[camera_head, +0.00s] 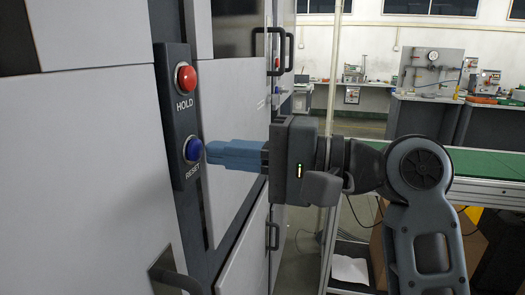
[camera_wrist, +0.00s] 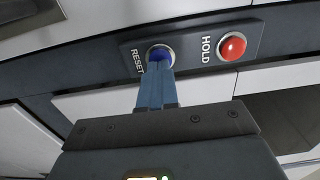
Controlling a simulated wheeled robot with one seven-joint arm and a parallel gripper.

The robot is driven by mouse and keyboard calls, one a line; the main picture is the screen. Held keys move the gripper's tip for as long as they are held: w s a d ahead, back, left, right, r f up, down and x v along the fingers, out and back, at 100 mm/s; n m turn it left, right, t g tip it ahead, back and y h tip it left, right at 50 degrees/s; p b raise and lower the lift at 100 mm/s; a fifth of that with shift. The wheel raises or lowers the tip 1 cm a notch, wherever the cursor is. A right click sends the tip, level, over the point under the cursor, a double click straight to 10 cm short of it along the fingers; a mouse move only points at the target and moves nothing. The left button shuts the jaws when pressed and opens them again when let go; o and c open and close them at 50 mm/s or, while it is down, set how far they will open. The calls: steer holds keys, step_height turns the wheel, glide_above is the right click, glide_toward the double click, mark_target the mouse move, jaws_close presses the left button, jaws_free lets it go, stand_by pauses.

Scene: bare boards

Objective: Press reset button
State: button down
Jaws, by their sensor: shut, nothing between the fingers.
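The blue reset button (camera_head: 193,150) sits below the red hold button (camera_head: 186,77) on a dark upright panel (camera_head: 180,120) on the cabinet front. Both are labelled. My gripper (camera_head: 210,150) is shut and empty, its blue fingers pointing left, with the tips right at the blue button's face. I cannot tell whether they touch it. In the wrist view, my fingertips (camera_wrist: 158,64) overlap the lower part of the blue button (camera_wrist: 160,53), hiding some of it. The red button (camera_wrist: 232,46) stands to its right there, clear of the fingers.
Grey cabinet doors (camera_head: 95,150) flank the panel, with dark handles (camera_head: 176,277) sticking out below and further back.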

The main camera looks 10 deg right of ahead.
steer(key=shift+w+a, duration=0.2)
steer(key=shift+a, duration=0.2)
